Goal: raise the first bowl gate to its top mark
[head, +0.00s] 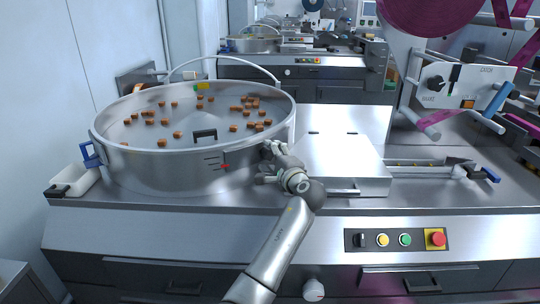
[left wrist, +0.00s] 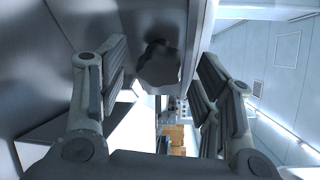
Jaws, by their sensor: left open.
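The nearest steel bowl (head: 160,172) stands on the machine at the left, with brown pieces inside. Its front wall carries short dark marks (head: 212,157), and a red pointer (head: 225,167) sits near the lowest one. A black handle (head: 205,135) shows at the near rim. My left gripper (head: 266,165) is open at the bowl's right side, in front of the wall. In the left wrist view a dark lobed knob (left wrist: 160,65) lies between the spread fingers, with no finger visibly touching it. The gate plate itself I cannot make out. My right gripper is out of view.
A white-topped steel cover (head: 340,160) stands just right of the gripper. A panel with buttons (head: 397,240) is on the front below. A blue clamp (head: 91,155) and a white tray (head: 75,180) are at the bowl's left. Film rolls (head: 425,12) hang at upper right.

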